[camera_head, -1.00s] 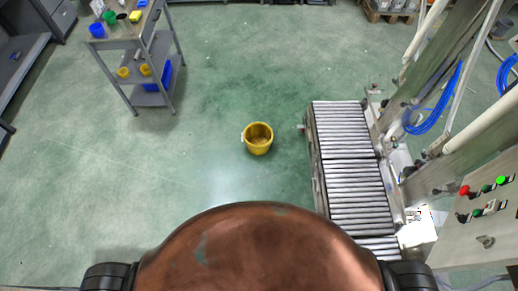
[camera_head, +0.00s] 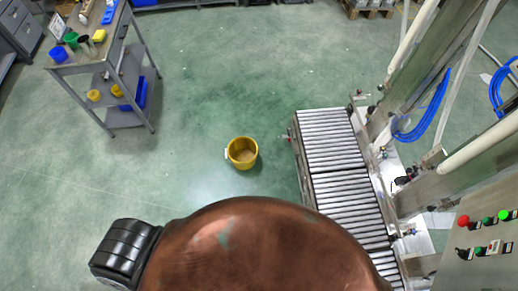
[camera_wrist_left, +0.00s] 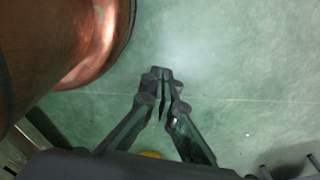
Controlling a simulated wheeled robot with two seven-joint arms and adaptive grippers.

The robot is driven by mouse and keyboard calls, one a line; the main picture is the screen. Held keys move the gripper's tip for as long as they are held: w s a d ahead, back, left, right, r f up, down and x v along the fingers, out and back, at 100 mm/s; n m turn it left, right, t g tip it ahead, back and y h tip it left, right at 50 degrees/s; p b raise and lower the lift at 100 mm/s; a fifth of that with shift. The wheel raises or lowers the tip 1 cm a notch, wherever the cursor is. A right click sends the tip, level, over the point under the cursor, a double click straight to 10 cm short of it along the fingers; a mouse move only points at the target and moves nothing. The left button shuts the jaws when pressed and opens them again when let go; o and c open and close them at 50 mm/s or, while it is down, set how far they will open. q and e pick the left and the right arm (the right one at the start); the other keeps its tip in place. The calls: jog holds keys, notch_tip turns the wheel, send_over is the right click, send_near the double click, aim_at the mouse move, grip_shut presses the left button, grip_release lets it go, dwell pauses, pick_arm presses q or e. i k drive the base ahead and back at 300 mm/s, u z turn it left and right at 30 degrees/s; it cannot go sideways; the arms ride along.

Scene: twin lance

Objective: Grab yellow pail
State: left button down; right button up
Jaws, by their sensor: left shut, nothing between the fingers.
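The yellow pail (camera_head: 242,153) stands upright on the green floor in the head view, left of the roller conveyor and ahead of my copper-coloured body. It looks empty, and no gripper touches it. My left gripper (camera_wrist_left: 161,74) shows in the left wrist view with its fingers together and nothing between them, over bare floor. A small yellow patch shows at the bottom of that view, mostly hidden; I cannot tell what it is. My right gripper is not in view.
The roller conveyor (camera_head: 333,160) and a control panel (camera_head: 480,235) stand on the right. A grey workbench (camera_head: 90,62) with cups and bins stands at the upper left.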

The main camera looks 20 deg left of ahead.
aim_at(242, 151)
jog(key=u, duration=0.05)
jog(key=i, duration=0.6)
jog(key=u, duration=0.7)
jog(key=i, duration=0.5)
jog(key=u, duration=0.55)
